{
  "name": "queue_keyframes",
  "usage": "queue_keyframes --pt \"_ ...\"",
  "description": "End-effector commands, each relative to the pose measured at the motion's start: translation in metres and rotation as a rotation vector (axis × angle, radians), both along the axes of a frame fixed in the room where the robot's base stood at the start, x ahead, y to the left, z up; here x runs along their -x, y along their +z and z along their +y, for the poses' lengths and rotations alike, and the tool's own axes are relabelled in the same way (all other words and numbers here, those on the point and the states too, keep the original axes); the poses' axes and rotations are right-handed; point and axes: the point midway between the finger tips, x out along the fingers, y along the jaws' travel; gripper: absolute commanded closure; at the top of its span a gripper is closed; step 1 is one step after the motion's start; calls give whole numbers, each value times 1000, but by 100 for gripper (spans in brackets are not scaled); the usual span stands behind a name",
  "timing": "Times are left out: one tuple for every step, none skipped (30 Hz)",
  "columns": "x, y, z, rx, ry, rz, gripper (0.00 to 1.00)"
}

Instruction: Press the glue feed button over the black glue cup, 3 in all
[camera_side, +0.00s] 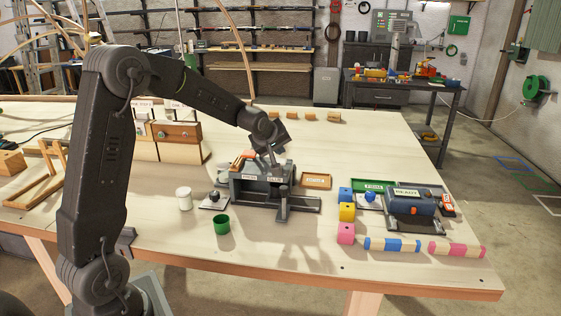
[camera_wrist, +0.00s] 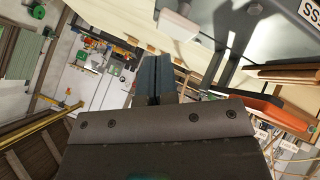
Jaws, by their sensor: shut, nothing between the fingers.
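My gripper (camera_side: 271,161) is shut and empty, pointing down at the top of a grey press-like machine (camera_side: 262,184) in the middle of the table. In the wrist view my gripper's two fingers (camera_wrist: 155,75) lie side by side, with a grey surface and part of a white label (camera_wrist: 312,10) close by. I cannot tell whether the fingertips touch the machine. Wooden boxes (camera_side: 180,143) with small knobs on their fronts stand behind and left of it. I cannot surely pick out the glue feed button or the black glue cup in either view.
A white cup (camera_side: 184,198) and a green cup (camera_side: 221,225) stand at front left of the machine. A blue-grey machine (camera_side: 407,201), coloured blocks (camera_side: 346,211) and striped laths (camera_side: 391,244) are at the right. Small wooden blocks line the far edge. The front middle of the table is clear.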

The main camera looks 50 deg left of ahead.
Motion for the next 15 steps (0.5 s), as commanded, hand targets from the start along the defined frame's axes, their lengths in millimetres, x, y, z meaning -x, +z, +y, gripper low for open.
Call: queue_keyframes --pt "0 5 0 -1 0 -3 100" --pt "0 7 0 -1 0 -3 100" --pt "0 11 0 -2 1 -3 100" --pt "0 14 0 -1 1 -3 100" --pt "0 17 0 -1 1 -3 100" --pt "0 21 0 -1 1 -3 100" --pt "0 24 0 -1 1 -4 100" --pt "0 27 0 -2 -1 -5 100" --pt "0 31 0 -2 0 -4 100" --pt "0 33 0 -1 0 -3 100" --pt "0 36 0 -1 0 -3 100" --pt "0 39 0 -1 1 -3 100" --pt "0 41 0 -1 1 -3 100" --pt "0 43 0 -1 1 -3 100" --pt "0 46 0 -1 1 -3 100"
